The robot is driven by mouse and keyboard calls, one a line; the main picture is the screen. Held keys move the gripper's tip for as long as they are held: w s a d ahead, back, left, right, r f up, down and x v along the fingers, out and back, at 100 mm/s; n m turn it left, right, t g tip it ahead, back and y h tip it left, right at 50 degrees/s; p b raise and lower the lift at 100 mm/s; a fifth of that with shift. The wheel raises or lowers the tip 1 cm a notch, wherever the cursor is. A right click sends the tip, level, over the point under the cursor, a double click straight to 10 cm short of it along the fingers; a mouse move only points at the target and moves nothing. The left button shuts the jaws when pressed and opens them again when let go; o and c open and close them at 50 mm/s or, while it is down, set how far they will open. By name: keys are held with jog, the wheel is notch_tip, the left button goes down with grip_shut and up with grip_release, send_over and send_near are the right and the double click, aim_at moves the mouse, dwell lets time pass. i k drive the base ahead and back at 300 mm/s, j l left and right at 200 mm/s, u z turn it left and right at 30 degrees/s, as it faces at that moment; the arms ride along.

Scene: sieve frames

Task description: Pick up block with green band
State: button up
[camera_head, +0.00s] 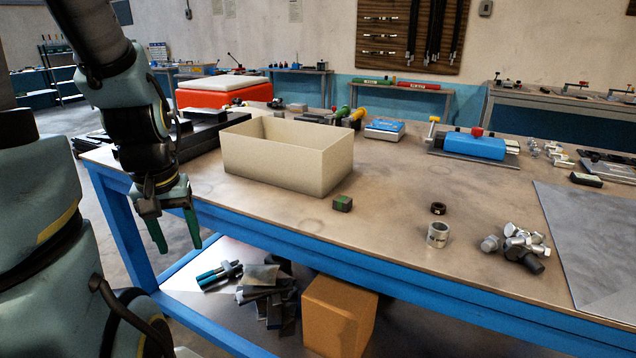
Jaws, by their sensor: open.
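A small dark block with green on it (342,203) sits on the table top near its front edge, just in front of the open beige box. I take it for the block with the green band, though it is too small to make out the band clearly. My gripper (176,243) hangs at the left, pointing down, in front of the table's front edge. Its two green fingers are apart with nothing between them. It is well to the left of the block and apart from it.
The beige box (262,172) stands behind and left of the block. A dark ring (438,208), a metal cylinder (438,235) and a pile of bolts (516,246) lie to the right. A blue vise-like tool (472,145) is farther back. The table between block and ring is clear.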

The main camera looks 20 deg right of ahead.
aim_at(343, 204)
jog(key=k+l+u, duration=0.55)
jog(key=k, duration=0.3)
jog(key=k+l+u, duration=0.25)
jog(key=k, duration=0.2)
jog(key=k+u, duration=0.3)
jog(key=k, duration=0.15)
